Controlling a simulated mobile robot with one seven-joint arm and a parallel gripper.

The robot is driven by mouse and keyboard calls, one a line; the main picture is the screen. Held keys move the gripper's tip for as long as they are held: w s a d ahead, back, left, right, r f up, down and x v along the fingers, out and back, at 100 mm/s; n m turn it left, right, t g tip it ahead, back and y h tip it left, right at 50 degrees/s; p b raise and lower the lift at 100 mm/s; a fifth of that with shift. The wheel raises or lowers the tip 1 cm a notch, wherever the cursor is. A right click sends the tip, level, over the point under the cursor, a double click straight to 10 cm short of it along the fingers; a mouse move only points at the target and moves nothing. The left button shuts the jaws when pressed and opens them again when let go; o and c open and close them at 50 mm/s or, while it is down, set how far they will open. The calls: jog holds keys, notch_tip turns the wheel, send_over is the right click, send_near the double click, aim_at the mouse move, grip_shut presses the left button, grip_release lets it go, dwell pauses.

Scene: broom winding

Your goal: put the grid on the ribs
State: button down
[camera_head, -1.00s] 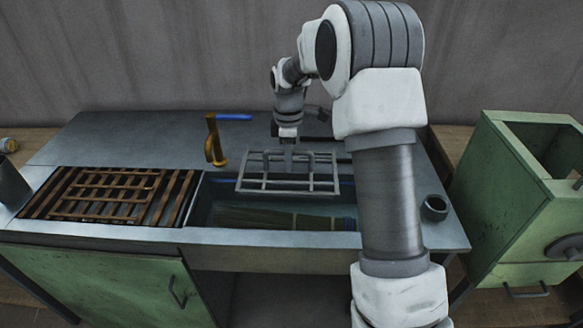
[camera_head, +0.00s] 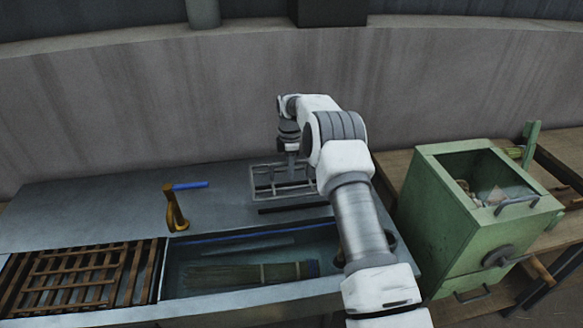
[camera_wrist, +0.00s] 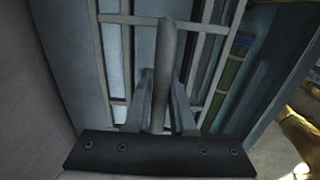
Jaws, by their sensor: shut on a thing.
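My gripper (camera_head: 292,172) is shut on the grey metal grid (camera_head: 256,186) and holds it over the back part of the bench, behind the water trough. In the wrist view the grid's bars (camera_wrist: 208,28) spread out beyond my gripper (camera_wrist: 160,105), which closes around an upright grey bar (camera_wrist: 165,50). The brown ribs (camera_head: 152,268) are parallel slats at the lower left of the head view, left of the trough. A smaller brown lattice (camera_head: 80,272) lies on them. The exact height of the grid above the bench is hard to tell.
The trough (camera_head: 215,235) holds a broom head (camera_head: 235,273). A yellow-and-dark upright tool (camera_head: 175,210) and a blue-handled thing (camera_head: 190,185) are on the bench between grid and ribs. A green box (camera_head: 450,215) stands at right. The back left bench top is clear.

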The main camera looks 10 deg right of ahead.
jog(key=shift+w+d, duration=0.2)
jog(key=shift+d, duration=0.05)
jog(key=shift+f+b, duration=2)
jog(key=shift+f, duration=1.25)
jog(key=c, duration=0.7)
grip_release()
jog(key=shift+s+f, duration=0.15)
notch_tip(320, 180, up, 17)
jog(key=shift+r+p, duration=0.1)
jog(key=shift+p, duration=0.25)
notch_tip(320, 180, up, 8)
jog(key=p, duration=0.8)
jog(key=shift+f, duration=0.25)
